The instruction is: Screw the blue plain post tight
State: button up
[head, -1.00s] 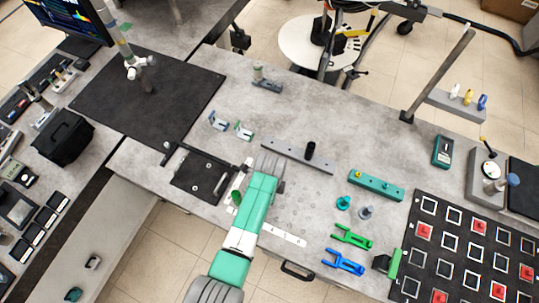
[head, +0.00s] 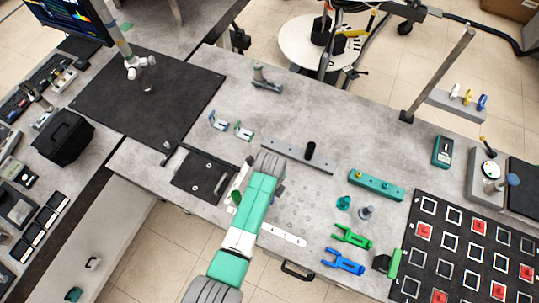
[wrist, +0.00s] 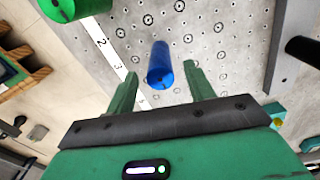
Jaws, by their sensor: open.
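The blue plain post (wrist: 160,65) stands on the grey perforated plate in the wrist view. It is a smooth cylinder with a small hole in its top. My gripper (wrist: 160,82) is open, with one green finger on each side of the post's lower part in the picture. I see gaps on both sides, and I cannot tell how deep the fingertips reach. In the head view my arm hides the blue post and the fingers.
A green post (wrist: 72,6) stands at upper left in the wrist view, beside a white numbered strip (wrist: 105,45). A grey bar (wrist: 290,45) with a black post (wrist: 303,50) is at right. Green (head: 351,236) and blue (head: 343,262) forked parts lie right of my arm.

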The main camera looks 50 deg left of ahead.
notch_tip(320, 180, up, 7)
jog(key=shift+r+p, duration=0.2)
jog(key=shift+p, duration=0.2)
jog(key=w+d+r+n+t+y+p, duration=0.1)
jog(key=w+r+n+t, duration=0.15)
jog(key=w+r, duration=0.4)
jog(key=w+d+r+n+t+y+p, duration=0.1)
jog(key=w+r+t, duration=0.25)
jog(key=r, duration=0.65)
jog(key=w+d+r+n+t+y+p, duration=0.1)
jog(key=w+d+r+t, duration=0.1)
jog(key=w+r, duration=0.5)
jog(key=w+d+r+n+t+p, duration=0.1)
jog(key=d+r+n+t, duration=0.2)
jog(key=r, duration=0.8)
jog(key=w+d+r+n+t+p, duration=0.1)
jog(key=d+r+t, duration=0.25)
jog(key=r, duration=0.75)
jog(key=s+d+r+n+t+h+p, duration=0.1)
jog(key=s+d+r+n+t, duration=0.1)
jog(key=r, duration=0.8)
jog(key=s+d+r+n+t+p, duration=0.1)
jog(key=s+d+r+n+t, duration=0.1)
jog(key=s+d+r+t, duration=0.3)
jog(key=s+d+r+n+t+h+p, duration=0.1)
jog(key=s+d+r, duration=0.6)
jog(key=r, duration=1)
jog(key=shift+s+d+n+t+h, duration=0.25)
jog(key=shift+s+n+t, duration=0.4)
jog(key=shift+s+t, duration=0.6)
